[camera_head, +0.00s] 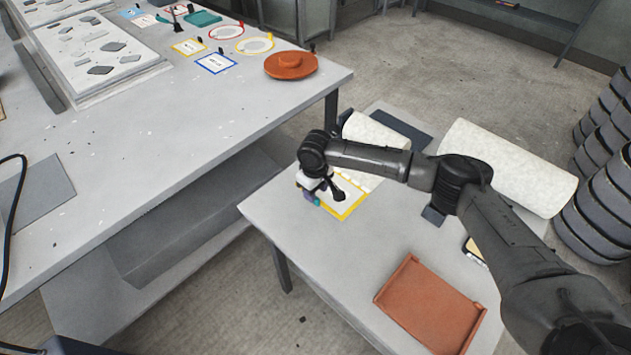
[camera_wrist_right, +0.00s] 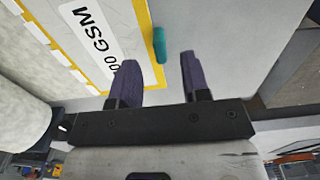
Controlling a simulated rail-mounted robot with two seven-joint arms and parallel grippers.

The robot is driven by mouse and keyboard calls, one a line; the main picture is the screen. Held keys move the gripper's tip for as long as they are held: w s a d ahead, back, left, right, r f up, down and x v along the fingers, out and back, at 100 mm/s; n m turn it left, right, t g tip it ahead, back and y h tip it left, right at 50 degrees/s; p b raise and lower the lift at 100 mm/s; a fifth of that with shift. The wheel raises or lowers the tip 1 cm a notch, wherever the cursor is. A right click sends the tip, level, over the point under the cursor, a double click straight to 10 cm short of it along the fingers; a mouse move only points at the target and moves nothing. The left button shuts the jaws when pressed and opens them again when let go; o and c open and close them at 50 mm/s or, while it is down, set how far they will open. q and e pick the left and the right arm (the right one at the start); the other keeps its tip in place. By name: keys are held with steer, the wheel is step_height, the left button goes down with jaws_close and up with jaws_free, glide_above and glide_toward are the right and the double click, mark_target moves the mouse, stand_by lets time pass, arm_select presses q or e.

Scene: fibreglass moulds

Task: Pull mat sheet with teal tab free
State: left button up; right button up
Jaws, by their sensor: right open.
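The mat sheet (camera_head: 349,206) has a yellow border and lies on the smaller grey table, partly hidden by my right gripper. In the right wrist view its label (camera_wrist_right: 92,38) shows "00 GSM". A teal tab (camera_wrist_right: 160,45) sticks out from the sheet's yellow edge. My right gripper (camera_wrist_right: 158,62) is open and empty. In that view the tab appears in line with the gap between its purple-padded fingertips, a little beyond them; I cannot tell the height between. In the head view my right gripper (camera_head: 318,197) is over the sheet's left edge. My left gripper is out of view.
White rolls (camera_head: 507,168) lie at the table's back, behind my right arm. An orange-brown tray (camera_head: 432,304) lies at the front. The larger grey table (camera_head: 120,150) at left holds framed cards and a terracotta disc (camera_head: 290,66). The small table's left front is clear.

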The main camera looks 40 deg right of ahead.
steer(key=shift+f+b, duration=0.4)
steer(key=shift+f, duration=1.55)
steer(key=shift+c, duration=0.5)
jaws_close()
